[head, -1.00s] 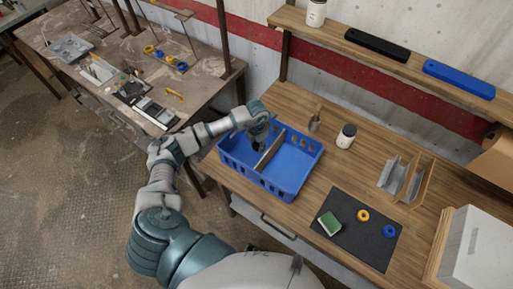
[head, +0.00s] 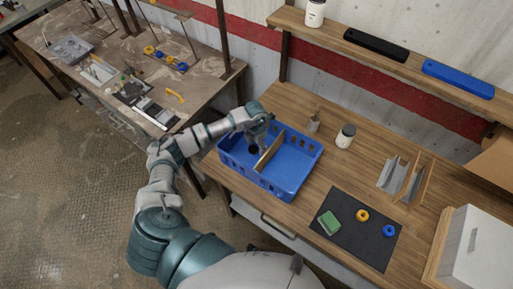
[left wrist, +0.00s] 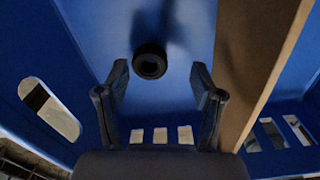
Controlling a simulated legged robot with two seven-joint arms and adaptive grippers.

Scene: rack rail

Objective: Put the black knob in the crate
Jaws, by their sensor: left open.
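The blue crate (head: 300,185) stands on the wooden bench, with a wooden divider (head: 270,150) splitting it in two. My left gripper (head: 255,143) reaches down into its left compartment. In the left wrist view, the gripper (left wrist: 158,70) is open, with its two fingers apart. The round black knob (left wrist: 150,62) shows against the blue crate floor (left wrist: 100,25), in the gap beyond the fingertips and touching neither finger. The divider (left wrist: 245,60) is right of the gripper there. In the head view the knob cannot be told from the dark fingers. My right gripper is not in view.
A dark mat (head: 350,250) holds a green block (head: 329,223), a yellow ring (head: 362,215) and a blue ring (head: 389,231). A white jar (head: 345,136) and a small holder (head: 314,122) stand behind the crate. A metal rack (head: 400,178) is at right.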

